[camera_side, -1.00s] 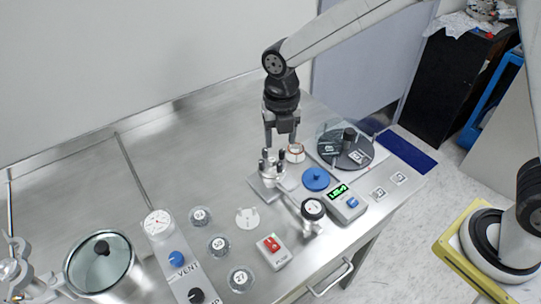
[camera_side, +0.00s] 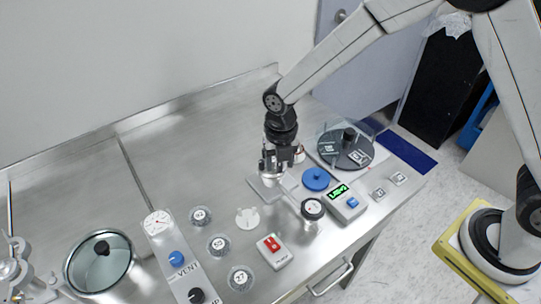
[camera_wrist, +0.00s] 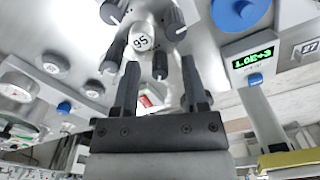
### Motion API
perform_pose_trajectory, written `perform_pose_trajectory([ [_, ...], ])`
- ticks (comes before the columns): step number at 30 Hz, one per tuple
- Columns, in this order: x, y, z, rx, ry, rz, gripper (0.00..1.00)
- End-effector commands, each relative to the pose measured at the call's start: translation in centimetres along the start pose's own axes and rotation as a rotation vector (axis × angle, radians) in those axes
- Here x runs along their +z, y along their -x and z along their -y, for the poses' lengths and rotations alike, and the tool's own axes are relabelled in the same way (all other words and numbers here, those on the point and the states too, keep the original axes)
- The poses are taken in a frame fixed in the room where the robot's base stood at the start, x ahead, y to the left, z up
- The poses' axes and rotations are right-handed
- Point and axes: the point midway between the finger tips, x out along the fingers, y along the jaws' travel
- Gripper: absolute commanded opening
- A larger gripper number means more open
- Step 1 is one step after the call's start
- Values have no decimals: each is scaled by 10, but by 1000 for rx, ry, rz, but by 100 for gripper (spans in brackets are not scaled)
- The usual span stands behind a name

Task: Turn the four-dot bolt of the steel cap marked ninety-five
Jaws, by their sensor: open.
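The steel cap (camera_wrist: 141,41) marked 95 shows at the top of the wrist view, with several dark bolts around its edge. One bolt (camera_wrist: 160,66) stands between the fingers of my gripper (camera_wrist: 160,63); I see a gap on both sides of it. Other bolts sit at the upper right (camera_wrist: 174,20), the upper left (camera_wrist: 111,12) and left (camera_wrist: 115,50). The dots on the bolts are too small to count. In the side view my gripper (camera_side: 270,172) is open, low over the cap, and hides most of it.
A blue disc (camera_side: 316,179) and a gauge unit (camera_side: 347,202) with a green display stand right of the cap. A glass-covered turntable (camera_side: 346,148) is behind them. A red switch box (camera_side: 275,251) and numbered round caps (camera_side: 219,245) lie in front. The back-left bench is clear.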

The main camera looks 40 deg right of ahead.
Motion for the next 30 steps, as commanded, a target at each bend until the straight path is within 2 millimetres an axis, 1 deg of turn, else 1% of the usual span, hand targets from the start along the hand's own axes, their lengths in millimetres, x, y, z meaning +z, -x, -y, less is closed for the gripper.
perform_pose_trajectory([
  [4,0,0,0,0,0,0,56],
  [5,0,0,0,0,0,0,47],
  [6,0,0,0,0,0,0,34],
  [8,0,0,0,0,0,0,15],
  [9,0,0,0,0,0,0,2],
  [10,0,0,0,0,0,0,0],
  [20,0,0,0,0,-34,0,0],
  [30,0,0,0,0,-245,-1,0],
])
